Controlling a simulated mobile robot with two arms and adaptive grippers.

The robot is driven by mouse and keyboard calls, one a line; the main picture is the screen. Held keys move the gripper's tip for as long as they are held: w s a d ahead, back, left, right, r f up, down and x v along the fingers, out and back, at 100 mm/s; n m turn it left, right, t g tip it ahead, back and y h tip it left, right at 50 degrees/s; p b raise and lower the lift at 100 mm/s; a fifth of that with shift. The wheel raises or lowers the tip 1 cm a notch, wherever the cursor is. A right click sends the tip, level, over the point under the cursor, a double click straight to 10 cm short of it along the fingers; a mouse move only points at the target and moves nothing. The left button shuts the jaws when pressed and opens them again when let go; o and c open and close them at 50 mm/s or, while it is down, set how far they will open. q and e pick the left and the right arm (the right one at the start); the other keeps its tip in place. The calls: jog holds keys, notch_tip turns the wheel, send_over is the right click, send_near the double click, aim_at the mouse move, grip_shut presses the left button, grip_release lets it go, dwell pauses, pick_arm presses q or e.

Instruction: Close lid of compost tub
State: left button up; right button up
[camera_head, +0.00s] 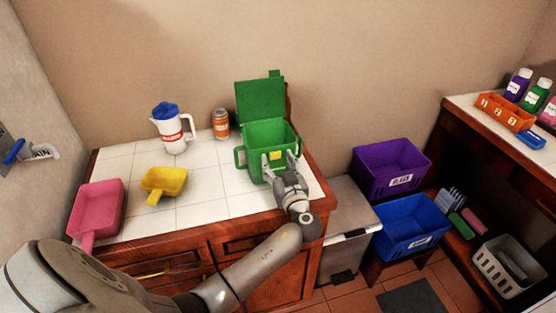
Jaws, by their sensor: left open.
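The green compost tub (262,135) stands upright on the right part of the white tiled counter. Its green lid (261,100) is raised at the back, standing nearly upright against the rear rim, so the tub's mouth is open. A yellow label is on the tub's front, and a handle sticks out at its left. My left gripper (280,163) is open at the front right of the tub, below the rim. Its fingers overlap the tub's front wall; I cannot tell if they touch it. My right gripper is not in view.
A white pitcher with a blue lid (172,130), an orange can (221,124), a yellow scoop (164,182) and a pink dustpan (98,207) are on the counter (203,210) left of the tub. Purple (391,167) and blue (409,225) bins stand at the right.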

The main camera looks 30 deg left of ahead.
pick_arm(q)
jog(key=shift+w+a, duration=0.1)
jog(key=shift+a, duration=0.05)
jog(key=shift+c, duration=0.4)
grip_shut()
jog(key=shift+f+b, duration=0.2)
jog(key=shift+b, duration=0.8)
jog(key=shift+r+b, duration=0.2)
jog(key=shift+b, duration=0.2)
jog(key=shift+o, duration=0.4)
grip_release()
